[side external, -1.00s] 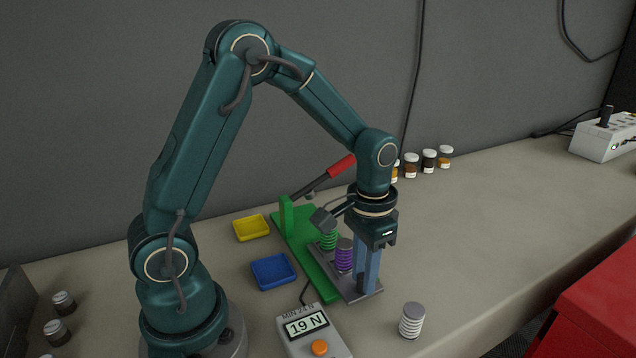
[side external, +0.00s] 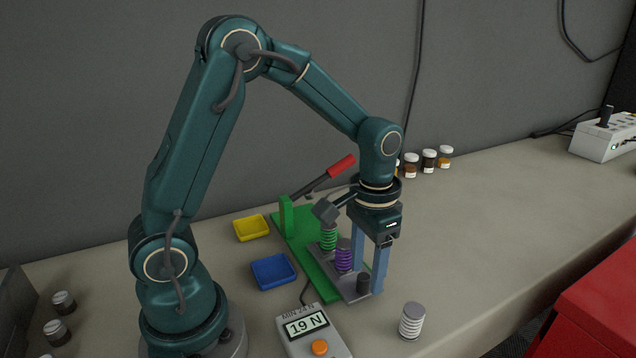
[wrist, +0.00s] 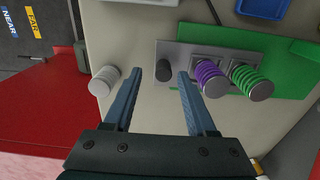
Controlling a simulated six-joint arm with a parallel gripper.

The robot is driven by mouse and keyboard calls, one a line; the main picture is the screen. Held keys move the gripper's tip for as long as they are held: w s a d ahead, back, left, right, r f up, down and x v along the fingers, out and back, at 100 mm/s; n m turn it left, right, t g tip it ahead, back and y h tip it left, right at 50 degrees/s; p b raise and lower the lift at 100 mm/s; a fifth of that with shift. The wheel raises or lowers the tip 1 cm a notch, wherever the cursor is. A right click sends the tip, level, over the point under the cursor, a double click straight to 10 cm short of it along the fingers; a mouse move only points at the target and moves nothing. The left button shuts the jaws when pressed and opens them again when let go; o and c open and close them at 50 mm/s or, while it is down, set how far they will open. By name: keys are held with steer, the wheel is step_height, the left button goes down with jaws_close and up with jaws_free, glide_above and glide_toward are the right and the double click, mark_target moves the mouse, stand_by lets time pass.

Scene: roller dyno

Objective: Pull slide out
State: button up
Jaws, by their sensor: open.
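The slide is a grey plate (side external: 352,288) at the right end of the green base (side external: 318,270). It carries a dark upright knob (side external: 363,283), a purple spring (side external: 344,256) and a green spring (side external: 328,238) with grey caps. My gripper (side external: 369,274) is open and empty, pointing down over the slide's knob end. In the wrist view the knob (wrist: 163,71) appears between the two blue fingertips (wrist: 160,74), with gaps on both sides. I cannot tell how far down beside the knob the fingertips reach. The purple spring (wrist: 211,78) stands close to one finger.
A red-handled lever (side external: 341,166) rises behind the green base. Yellow (side external: 251,228) and blue (side external: 273,271) trays lie left. A gauge (side external: 308,330) reading 19 N stands in front. A white spring (side external: 412,321) stands to the right; the bench beyond it is mostly clear.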

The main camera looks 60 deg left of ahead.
steer(key=shift+r, duration=1.8)
steer(key=shift+r, duration=0.15)
steer(key=s+d+r+t, duration=0.1)
steer(key=s+r+t, duration=0.4)
steer(key=s, duration=0.6)
steer(key=shift+d+r+t, duration=0.2)
steer(key=shift+r+t, duration=0.1)
steer(key=shift+r, duration=0.45)
